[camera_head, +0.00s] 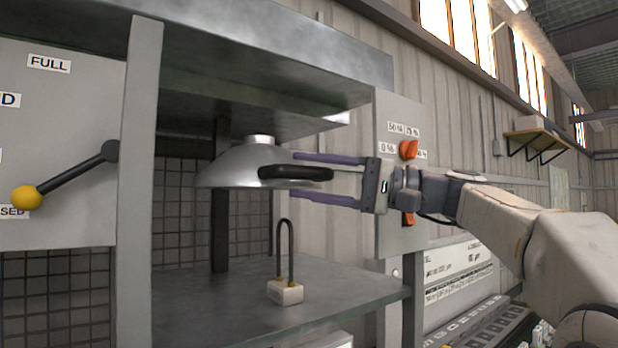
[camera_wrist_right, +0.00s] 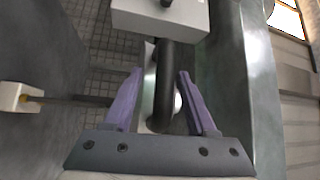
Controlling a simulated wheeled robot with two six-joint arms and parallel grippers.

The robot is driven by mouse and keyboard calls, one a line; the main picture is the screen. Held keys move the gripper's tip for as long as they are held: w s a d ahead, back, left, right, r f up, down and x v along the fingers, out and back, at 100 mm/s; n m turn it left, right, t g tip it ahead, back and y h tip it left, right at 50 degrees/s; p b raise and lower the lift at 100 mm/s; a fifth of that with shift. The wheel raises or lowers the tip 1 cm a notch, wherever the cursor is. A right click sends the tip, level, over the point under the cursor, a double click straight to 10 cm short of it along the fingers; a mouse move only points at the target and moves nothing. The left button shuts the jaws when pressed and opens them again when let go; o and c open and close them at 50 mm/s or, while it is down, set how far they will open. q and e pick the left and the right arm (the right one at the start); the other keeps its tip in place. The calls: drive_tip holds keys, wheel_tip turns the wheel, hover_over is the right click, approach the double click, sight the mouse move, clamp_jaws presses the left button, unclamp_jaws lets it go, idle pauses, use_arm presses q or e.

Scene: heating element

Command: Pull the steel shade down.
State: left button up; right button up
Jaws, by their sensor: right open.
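The steel shade (camera_head: 240,168) is a shallow metal dome hanging under the top of the grey cabinet in the head view. A black rounded handle (camera_head: 296,173) sticks out from its right side. My right gripper (camera_head: 298,176) comes in from the right and is open, one purple finger above the handle and one below. In the right wrist view the dark handle (camera_wrist_right: 165,85) lies between the two spread fingers of the gripper (camera_wrist_right: 160,73), with a gap visible at least on the left. The heating element (camera_head: 286,262), a looped rod on a white block, stands on the shelf below. My left gripper is out of view.
A grey shelf (camera_head: 230,305) lies below the shade, with open space between them. A panel with orange knobs (camera_head: 408,150) stands close behind my right gripper. A lever with a yellow ball (camera_head: 27,197) is at the left.

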drive_tip(key=s+d+f+b, duration=0.1)
drive_tip(key=d+b, duration=0.1)
drive_tip(key=d, duration=0.8)
drive_tip(key=shift+s+f, duration=0.25)
